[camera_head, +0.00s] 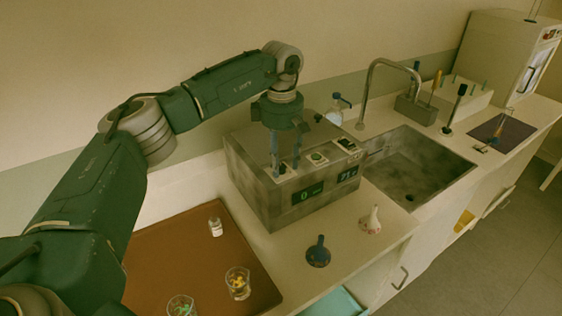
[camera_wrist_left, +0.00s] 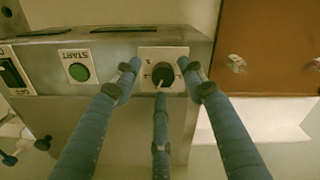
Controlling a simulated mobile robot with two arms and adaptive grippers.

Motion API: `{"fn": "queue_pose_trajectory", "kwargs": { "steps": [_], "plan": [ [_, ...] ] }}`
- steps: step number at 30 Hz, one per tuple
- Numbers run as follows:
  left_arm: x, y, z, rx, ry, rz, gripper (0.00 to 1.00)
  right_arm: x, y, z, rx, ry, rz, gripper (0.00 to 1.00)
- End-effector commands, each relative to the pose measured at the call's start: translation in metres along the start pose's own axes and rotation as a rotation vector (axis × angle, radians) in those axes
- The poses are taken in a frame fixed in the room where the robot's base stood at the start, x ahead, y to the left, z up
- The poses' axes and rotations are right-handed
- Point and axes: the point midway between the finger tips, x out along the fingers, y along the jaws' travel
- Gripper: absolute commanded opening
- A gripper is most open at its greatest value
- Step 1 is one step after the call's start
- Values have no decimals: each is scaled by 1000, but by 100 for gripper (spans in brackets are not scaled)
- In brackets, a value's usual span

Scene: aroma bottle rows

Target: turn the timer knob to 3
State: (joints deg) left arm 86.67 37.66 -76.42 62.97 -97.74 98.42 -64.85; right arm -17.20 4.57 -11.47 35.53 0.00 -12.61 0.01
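The grey box-shaped machine (camera_head: 262,190) stands on the counter, with a control panel on its top and a front display reading 0. The timer knob (camera_wrist_left: 163,71) is black and round on a white plate (camera_wrist_left: 150,53); its light pointer points toward the bottom of the left wrist view. My left gripper (camera_head: 283,165) reaches down over the panel's left end. In the left wrist view, its blue fingers (camera_wrist_left: 161,78) are spread around the knob; I cannot tell whether they touch it. In the head view the fingers largely hide the knob. My right gripper is not in view.
A green START button (camera_wrist_left: 79,72) and a black switch (camera_wrist_left: 10,72) sit beside the knob. A brown tray (camera_head: 165,255) with small glass vessels lies to the left. A sink (camera_head: 425,165) is right.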

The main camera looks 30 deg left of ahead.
Motion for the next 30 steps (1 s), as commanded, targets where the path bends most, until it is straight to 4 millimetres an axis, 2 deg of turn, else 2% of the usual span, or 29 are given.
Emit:
{"fn": "queue_pose_trajectory", "kwargs": {
  "steps": [7, 11, 24, 30],
  "plan": [
    [2, -2, 0, 0, 2, -6, 42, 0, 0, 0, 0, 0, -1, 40],
    [-9, -1, 0, 0, 2, -5, 42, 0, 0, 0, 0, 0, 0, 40],
    [-96, 0, 2, 0, 2, -2, 42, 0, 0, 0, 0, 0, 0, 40],
    [-116, 0, 2, 1, 2, -4, 42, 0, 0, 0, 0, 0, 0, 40]
  ]
}}
